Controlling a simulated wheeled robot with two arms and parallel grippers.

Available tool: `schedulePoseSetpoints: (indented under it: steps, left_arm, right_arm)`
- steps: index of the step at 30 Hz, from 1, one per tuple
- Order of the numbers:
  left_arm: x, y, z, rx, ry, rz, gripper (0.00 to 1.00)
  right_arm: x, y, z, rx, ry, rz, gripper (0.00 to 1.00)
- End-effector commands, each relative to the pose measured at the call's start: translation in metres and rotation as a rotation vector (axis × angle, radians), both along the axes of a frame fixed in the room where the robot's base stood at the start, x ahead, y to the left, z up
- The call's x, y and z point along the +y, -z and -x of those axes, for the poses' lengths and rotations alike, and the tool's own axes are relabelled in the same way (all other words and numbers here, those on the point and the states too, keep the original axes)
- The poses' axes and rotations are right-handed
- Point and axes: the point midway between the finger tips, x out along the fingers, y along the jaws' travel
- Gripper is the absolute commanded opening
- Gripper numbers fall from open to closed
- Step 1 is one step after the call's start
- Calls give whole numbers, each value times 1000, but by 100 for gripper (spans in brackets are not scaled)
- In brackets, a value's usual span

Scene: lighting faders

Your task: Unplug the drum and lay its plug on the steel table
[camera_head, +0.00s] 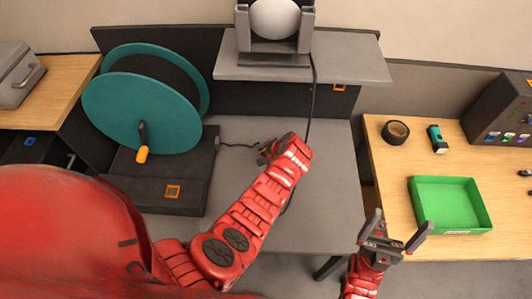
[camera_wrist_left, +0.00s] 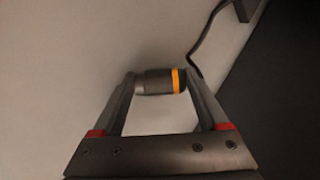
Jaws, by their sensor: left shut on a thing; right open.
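The drum (camera_head: 140,100) is a teal-flanged cable reel with a yellow-orange crank handle, standing on a dark base at the left. A dark cable runs from the base to my left gripper (camera_head: 264,151), over the grey steel table (camera_head: 330,170). In the left wrist view my left gripper (camera_wrist_left: 160,82) is shut on the plug (camera_wrist_left: 155,82), a dark cylinder with an orange band. A cable leads off behind its banded end. I cannot tell whether the plug touches the table. My right gripper (camera_head: 403,220) is open and empty, in front of the wooden table at the right.
A grey shelf (camera_head: 350,65) above the steel table carries a lamp-like device with a white ball (camera_head: 275,18). A cable hangs down from it. The right wooden table holds a green tray (camera_head: 450,190), black tape roll (camera_head: 396,132), teal torch (camera_head: 437,138) and control box (camera_head: 505,115).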

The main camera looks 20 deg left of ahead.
Motion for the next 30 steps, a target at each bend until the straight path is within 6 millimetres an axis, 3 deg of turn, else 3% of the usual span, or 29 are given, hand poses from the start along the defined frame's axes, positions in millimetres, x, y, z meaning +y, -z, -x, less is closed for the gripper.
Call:
schedulePoseSetpoints:
  steps: [8, 9, 12, 22, 30]
  left_arm:
    - [0, 0, 0, -1, 1, 0, 20]
    - [0, 0, 0, -1, 1, 0, 84]
    - [0, 0, 0, -1, 1, 0, 100]
    - [-2, 0, 0, 0, 1, 1, 100]
    - [-14, -19, 6, -5, 3, 0, 100]
  right_arm:
    - [0, 0, 0, 0, 0, 0, 100]
    - [0, 0, 0, 0, 0, 0, 100]
    - [0, 0, 0, 0, 0, 0, 100]
    - [0, 2, 0, 0, 0, 0, 100]
    - [0, 9, 0, 0, 0, 0, 100]
